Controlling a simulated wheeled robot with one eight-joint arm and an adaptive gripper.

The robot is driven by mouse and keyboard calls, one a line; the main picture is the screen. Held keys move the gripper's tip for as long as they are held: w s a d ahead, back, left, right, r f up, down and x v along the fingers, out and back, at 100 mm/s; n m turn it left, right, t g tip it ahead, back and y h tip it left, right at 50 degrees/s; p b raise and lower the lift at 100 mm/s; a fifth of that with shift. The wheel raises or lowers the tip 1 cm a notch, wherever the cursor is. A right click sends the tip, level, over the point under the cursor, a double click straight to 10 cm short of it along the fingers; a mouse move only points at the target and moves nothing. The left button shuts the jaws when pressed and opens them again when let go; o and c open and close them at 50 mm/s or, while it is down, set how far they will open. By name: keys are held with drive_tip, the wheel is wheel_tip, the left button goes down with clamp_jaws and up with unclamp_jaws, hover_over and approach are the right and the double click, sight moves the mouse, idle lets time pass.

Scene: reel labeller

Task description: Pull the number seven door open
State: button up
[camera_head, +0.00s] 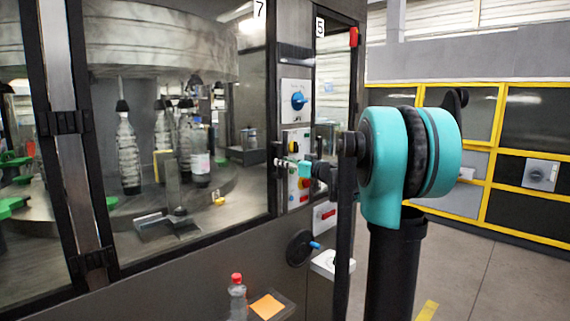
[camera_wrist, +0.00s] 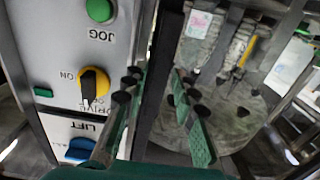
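The number seven door (camera_head: 185,130) is a large glass panel in a dark frame on the left of the head view, with a white "7" label (camera_head: 259,9) at its top right. It looks shut. My gripper (camera_head: 290,165) is by the right edge of that door, beside the control panel. In the wrist view my gripper's two green fingers (camera_wrist: 155,85) are spread apart. A dark upright bar (camera_wrist: 165,60), apparently the door's edge or handle, runs between them. I cannot tell whether either finger touches it.
A control panel (camera_wrist: 65,40) with a green JOG button, yellow knob and blue knob is close to the left finger. The number five door (camera_head: 335,100) is right of it. A small bottle (camera_head: 237,298) stands on a low shelf.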

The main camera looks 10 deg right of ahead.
clamp_jaws()
drive_tip(key=shift+s+d, duration=0.1)
idle(0.3)
